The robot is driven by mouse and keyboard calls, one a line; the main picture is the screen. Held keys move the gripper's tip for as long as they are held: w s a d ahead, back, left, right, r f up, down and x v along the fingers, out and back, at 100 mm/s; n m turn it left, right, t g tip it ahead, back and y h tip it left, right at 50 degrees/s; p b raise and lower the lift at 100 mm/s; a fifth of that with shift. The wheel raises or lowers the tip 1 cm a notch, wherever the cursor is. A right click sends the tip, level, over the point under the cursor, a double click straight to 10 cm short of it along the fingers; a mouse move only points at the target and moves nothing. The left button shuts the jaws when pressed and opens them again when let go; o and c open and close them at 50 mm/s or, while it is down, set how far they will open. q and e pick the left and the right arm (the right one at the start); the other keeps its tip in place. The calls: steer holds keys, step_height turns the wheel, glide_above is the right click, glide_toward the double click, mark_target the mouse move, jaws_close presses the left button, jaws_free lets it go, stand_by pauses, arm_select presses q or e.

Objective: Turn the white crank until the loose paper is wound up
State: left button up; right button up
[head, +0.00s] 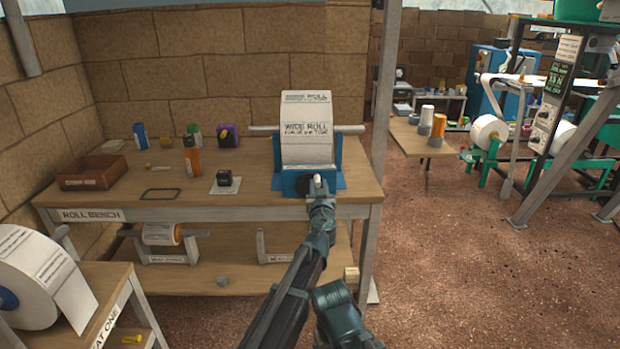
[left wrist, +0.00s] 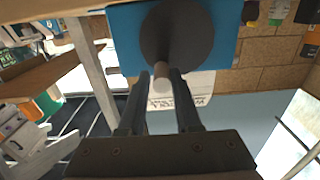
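The wide roll (head: 307,112) of white printed paper sits in a blue stand (head: 333,184) near the right end of the bench, on a grey bar. Its loose paper (head: 306,152) hangs down the front; part of the printed paper (left wrist: 199,88) shows in the left wrist view.
A grey post (head: 382,110) stands right of the stand. A large roll (head: 32,272) is at lower left.

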stand_by(0.4)
arm_select(q)
steer(key=shift+d+f+b, duration=0.45)
steer(key=shift+f, duration=0.05)
steer(key=c, duration=0.3)
steer(key=shift+d+f+b, duration=0.35)
steer(key=shift+f+b, duration=0.2)
steer(key=shift+f, duration=0.15)
